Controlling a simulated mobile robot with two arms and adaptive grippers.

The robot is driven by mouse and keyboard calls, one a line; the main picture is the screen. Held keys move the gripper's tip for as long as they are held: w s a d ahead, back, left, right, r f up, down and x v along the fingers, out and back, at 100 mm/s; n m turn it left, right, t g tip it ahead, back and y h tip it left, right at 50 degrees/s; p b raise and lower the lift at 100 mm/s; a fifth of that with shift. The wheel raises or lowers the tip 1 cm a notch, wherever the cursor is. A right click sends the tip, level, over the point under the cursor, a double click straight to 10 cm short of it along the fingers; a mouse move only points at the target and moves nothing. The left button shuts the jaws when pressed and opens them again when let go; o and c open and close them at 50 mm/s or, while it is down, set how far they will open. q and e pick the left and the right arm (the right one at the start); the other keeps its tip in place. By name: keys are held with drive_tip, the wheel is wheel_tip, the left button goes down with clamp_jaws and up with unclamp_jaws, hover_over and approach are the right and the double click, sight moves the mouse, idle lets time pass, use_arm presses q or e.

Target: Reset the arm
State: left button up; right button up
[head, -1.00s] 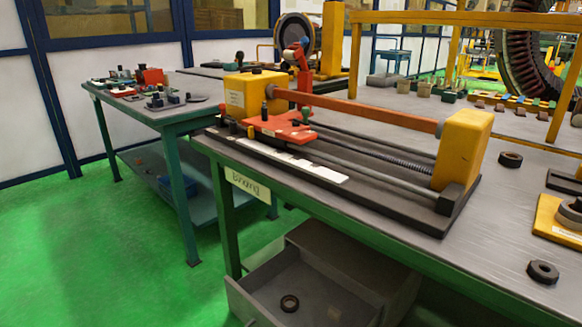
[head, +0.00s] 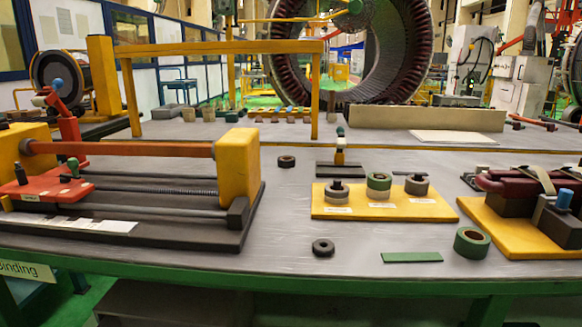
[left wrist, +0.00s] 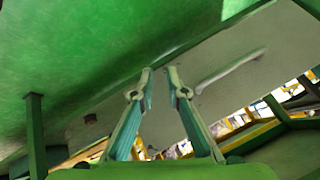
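In the left wrist view my left gripper (left wrist: 161,75) shows two slim green-grey fingers. A gap is visible between the fingertips and nothing is held there. Green floor and a pale grey surface lie behind the fingers, with table legs around. In the head view neither of my arms nor grippers shows. My right gripper is in no view.
The head view shows a workbench (head: 300,235) with a binding fixture (head: 238,165) at left. A yellow plate (head: 335,213) carries tape rolls. A large stator (head: 425,50) stands behind.

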use_arm(q)
drive_tip(key=s+d+r+n+g+h, duration=0.2)
drive_tip(key=s+d+r+n+g, duration=0.15)
drive_tip(key=s+d, duration=0.4)
wheel_tip(320, 180, down, 14)
drive_tip(key=s+d+g+p, duration=0.1)
drive_tip(key=s+g+p, duration=0.1)
drive_tip(key=p, duration=1.3)
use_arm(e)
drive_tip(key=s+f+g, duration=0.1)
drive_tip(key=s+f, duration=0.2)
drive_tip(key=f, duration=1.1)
use_arm(q)
drive_tip(key=s+a+f+p, duration=0.1)
drive_tip(key=s+p, duration=0.3)
drive_tip(key=s, duration=0.4)
drive_tip(key=s+a+f+g+p, duration=0.1)
drive_tip(key=s+f+p, duration=0.2)
drive_tip(key=s+p, duration=0.2)
drive_tip(key=s, duration=0.3)
drive_tip(key=shift+a+f+m, duration=0.25)
drive_tip(key=shift+a+m, duration=0.1)
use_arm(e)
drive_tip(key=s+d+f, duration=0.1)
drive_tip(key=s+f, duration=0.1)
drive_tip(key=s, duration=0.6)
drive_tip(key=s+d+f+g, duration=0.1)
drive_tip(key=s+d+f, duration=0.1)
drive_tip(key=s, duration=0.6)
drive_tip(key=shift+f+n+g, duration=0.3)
